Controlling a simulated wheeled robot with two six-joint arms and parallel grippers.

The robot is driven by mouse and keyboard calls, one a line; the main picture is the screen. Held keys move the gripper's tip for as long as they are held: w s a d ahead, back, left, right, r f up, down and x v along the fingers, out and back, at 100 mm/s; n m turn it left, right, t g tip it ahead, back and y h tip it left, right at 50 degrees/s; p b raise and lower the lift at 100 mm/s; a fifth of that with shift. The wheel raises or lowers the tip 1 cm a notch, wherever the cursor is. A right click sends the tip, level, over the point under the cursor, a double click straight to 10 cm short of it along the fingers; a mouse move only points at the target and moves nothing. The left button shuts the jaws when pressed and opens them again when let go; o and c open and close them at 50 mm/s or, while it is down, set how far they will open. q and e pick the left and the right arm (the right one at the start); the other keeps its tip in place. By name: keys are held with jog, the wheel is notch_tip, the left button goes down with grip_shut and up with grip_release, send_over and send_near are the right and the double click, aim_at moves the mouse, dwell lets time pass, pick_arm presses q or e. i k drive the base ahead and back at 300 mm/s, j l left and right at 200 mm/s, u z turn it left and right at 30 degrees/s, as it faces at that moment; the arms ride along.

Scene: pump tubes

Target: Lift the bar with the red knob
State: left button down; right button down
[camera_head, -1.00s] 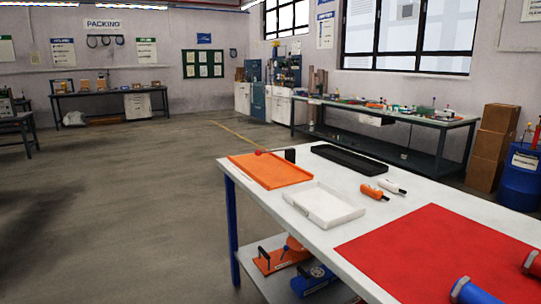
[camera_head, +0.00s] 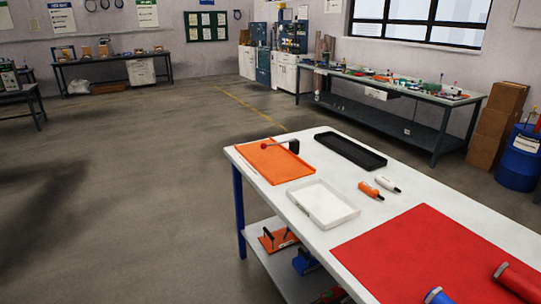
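A red knob (camera_head: 264,146) sits at the left end of a thin bar (camera_head: 278,142) near the far left corner of the white table. The bar runs right to a small black block (camera_head: 293,146) and appears over the orange tray (camera_head: 272,166). Whether the bar is level or slightly tilted is too small to tell. Neither of my grippers is in view.
A white tray (camera_head: 322,222), a black tray (camera_head: 349,151), an orange bottle (camera_head: 370,190) and a white bottle (camera_head: 388,184) are on the table (camera_head: 330,178). A blue tube (camera_head: 440,296) and red tube (camera_head: 515,281) lie on the red mat (camera_head: 437,258). Floor left of the table is clear.

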aim_at(264, 147)
jog(key=i+j+z, duration=0.5)
jog(key=i, duration=0.5)
jog(key=i+j+z, duration=0.5)
jog(key=i+j, duration=0.4)
jog(key=j, duration=0.15)
